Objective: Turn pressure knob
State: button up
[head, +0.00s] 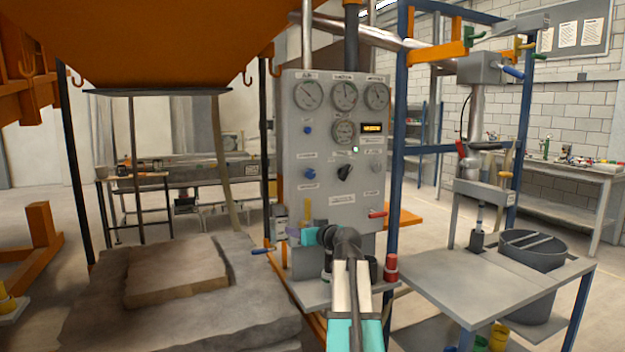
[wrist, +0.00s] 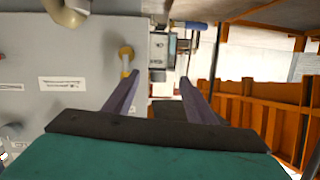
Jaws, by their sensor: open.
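The grey control panel (head: 333,200) stands upright in the head view and carries several round gauges (head: 344,95). Below them are a black knob (head: 345,172), a blue knob (head: 312,176), a smaller blue knob (head: 308,130) and a grey knob (head: 375,167). Their labels are too small to read, so I cannot tell which one is for pressure. My gripper (head: 292,234) is low in front of the panel, below the knobs, pointing left. In the wrist view its purple fingers (wrist: 158,80) are spread with nothing between them. The panel face (wrist: 70,60) lies left of them.
A yellow handle (head: 308,208) sticks out of the panel's lower part, close to the left finger in the wrist view (wrist: 126,58). A red handle (head: 377,214) is at lower right. A sandstone block (head: 175,280) lies left; a grey table (head: 485,285) stands right.

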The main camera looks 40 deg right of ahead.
aim_at(311, 175)
jog(key=s+d+r+t+h, duration=0.1)
jog(key=s+d+r, duration=0.1)
jog(key=r, duration=0.5)
jog(key=s+d+r+h, duration=0.1)
jog(key=s+d+r, duration=0.2)
jog(key=s+r, duration=0.2)
notch_tip(311, 175, up, 3)
jog(key=shift+d+t+h, duration=0.35)
jog(key=shift+t+h, duration=0.05)
jog(key=shift+p+x, duration=1.1)
jog(key=shift+x, duration=5.8)
jog(key=c, duration=1)
jog(key=shift+s, duration=0.1)
jog(key=shift+c, duration=0.2)
